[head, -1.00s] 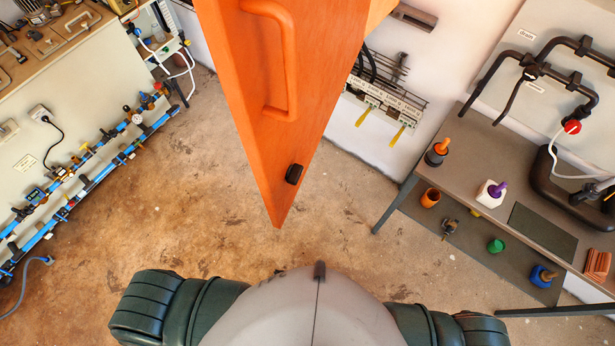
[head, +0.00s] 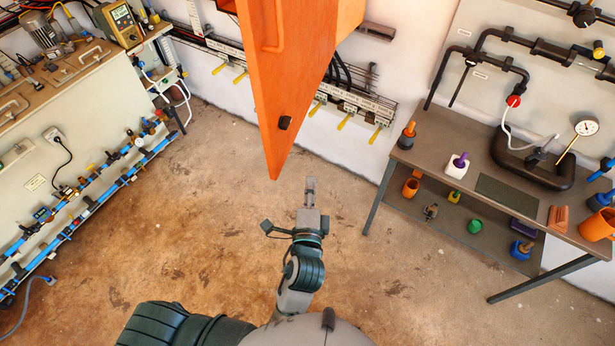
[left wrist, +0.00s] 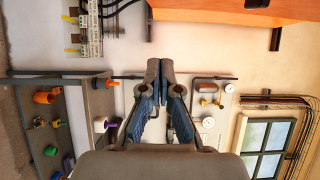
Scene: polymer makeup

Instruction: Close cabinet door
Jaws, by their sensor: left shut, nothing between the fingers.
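The orange cabinet door (head: 285,90) stands open at the top centre of the head view, narrowing to a lower corner. Its handle (head: 272,30) is partly cut off by the top edge, and a small dark fitting (head: 285,122) sits near the corner. My left gripper (head: 310,182) is shut and empty, just below and right of that corner in the picture, with a visible gap. In the left wrist view, the gripper's fingers (left wrist: 160,64) are together. An orange surface (left wrist: 225,10) shows at the top right there. My right gripper is not in view.
A grey table (head: 500,185) with bottles and a lower shelf stands on the right. A bench with blue pipes (head: 95,205) stands on the left. Wall rails with yellow levers (head: 350,105) run behind the door. The brown floor (head: 200,210) between is clear.

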